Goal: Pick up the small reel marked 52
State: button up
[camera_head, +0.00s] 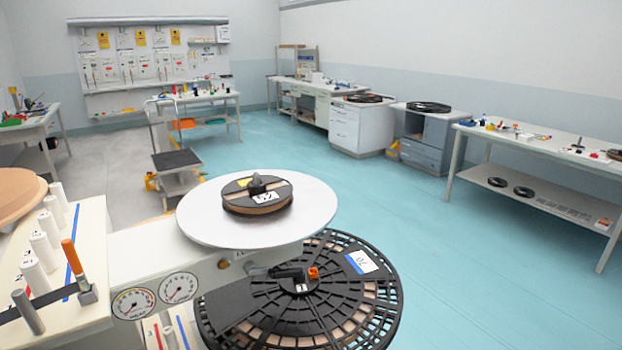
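A small reel (240,207) with black flanges and a tan wound band lies flat on a round white plate (315,210). A white label (265,197) on its top carries a two-digit number that looks like 52, seen at a slant. A black knob (258,183) stands at the reel's centre. My gripper is not in view, and nothing is seen touching the reel.
Just below the plate is a large black slotted reel (330,320) with a white and blue label (361,263). Two dials (180,287) and several white posts (40,250) are at left. Workbenches line the walls; the teal floor (480,280) at right is clear.

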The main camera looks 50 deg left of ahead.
aim_at(244, 200)
jog(key=i, duration=1)
jog(key=u, duration=1.9)
